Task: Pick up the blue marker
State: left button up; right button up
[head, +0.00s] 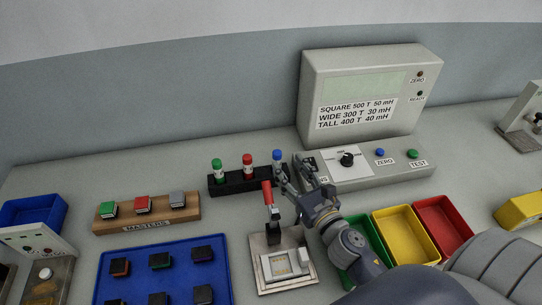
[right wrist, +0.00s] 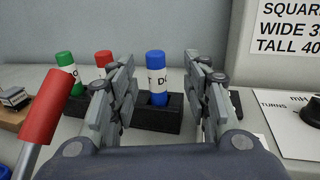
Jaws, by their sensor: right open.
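The blue marker (head: 277,157) stands upright in a black holder (head: 232,185), at its right end. It has a blue cap and a white label. In the right wrist view the blue marker (right wrist: 156,78) shows between the two fingers of my right gripper (right wrist: 160,98), beyond them, with no finger seen touching it. My right gripper (head: 295,176) is open and empty, just in front of and right of the marker in the head view. The marker's lower end is hidden in the holder. My left gripper is not in view.
A green marker (head: 217,168) and a red marker (head: 248,163) stand in the same holder. A red-handled lever (head: 267,192) rises close left of my right gripper. A meter console (head: 365,172) is close on the right. Coloured bins (head: 402,234) lie in front.

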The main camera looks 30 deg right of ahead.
aim_at(279, 156)
jog(key=w, duration=0.2)
jog(key=w+p, duration=0.2)
jog(key=w, duration=0.1)
jog(key=shift+w+a+r, duration=0.3)
jog(key=shift+a+r, duration=0.05)
jog(key=shift+r, duration=0.05)
jog(key=shift+w+f+p, duration=0.1)
jog(key=shift+w+p, duration=0.2)
jog(key=shift+w, duration=0.25)
jog(key=shift+c, duration=0.3)
grip_shut()
